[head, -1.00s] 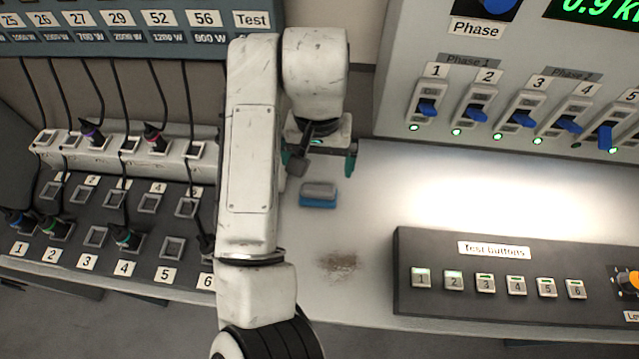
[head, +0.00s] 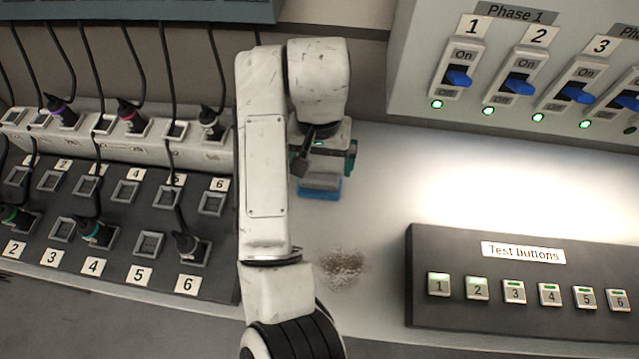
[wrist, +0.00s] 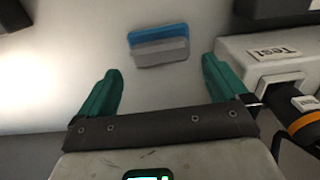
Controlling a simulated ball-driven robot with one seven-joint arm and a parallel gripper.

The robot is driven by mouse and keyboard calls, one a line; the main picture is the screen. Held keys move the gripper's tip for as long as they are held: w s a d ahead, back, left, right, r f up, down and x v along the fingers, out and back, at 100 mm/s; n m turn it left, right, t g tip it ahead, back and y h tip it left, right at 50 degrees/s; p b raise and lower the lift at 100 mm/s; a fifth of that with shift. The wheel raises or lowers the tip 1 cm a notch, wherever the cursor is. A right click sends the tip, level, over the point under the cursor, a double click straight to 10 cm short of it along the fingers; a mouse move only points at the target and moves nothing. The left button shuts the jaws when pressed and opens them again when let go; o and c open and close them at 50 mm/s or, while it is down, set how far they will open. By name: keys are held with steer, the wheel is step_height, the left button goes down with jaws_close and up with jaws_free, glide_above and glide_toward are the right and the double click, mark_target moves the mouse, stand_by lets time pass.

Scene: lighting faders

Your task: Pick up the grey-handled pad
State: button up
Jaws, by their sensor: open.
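The grey-handled pad, a blue sponge-like block with a grey grip on top, lies on the pale counter; in the head view its blue edge (head: 320,193) shows just below my gripper (head: 322,165), which partly covers it. In the wrist view the pad (wrist: 159,45) lies beyond the fingertips, roughly centred between them and slightly tilted. My gripper (wrist: 160,78) has its two green fingers spread wide with nothing between them. The fingers do not appear to touch the pad.
A brown gritty patch (head: 342,267) lies on the counter below the pad. A test-button box (head: 520,280) stands to the right, a breaker panel (head: 540,60) behind it. A socket panel with plugs and cables (head: 110,215) is at the left.

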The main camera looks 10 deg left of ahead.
mark_target(320, 177)
steer(key=shift+s+f, duration=0.2)
steer(key=shift+f, duration=2.45)
steer(key=shift+c, duration=0.2)
steer(key=c, duration=0.7)
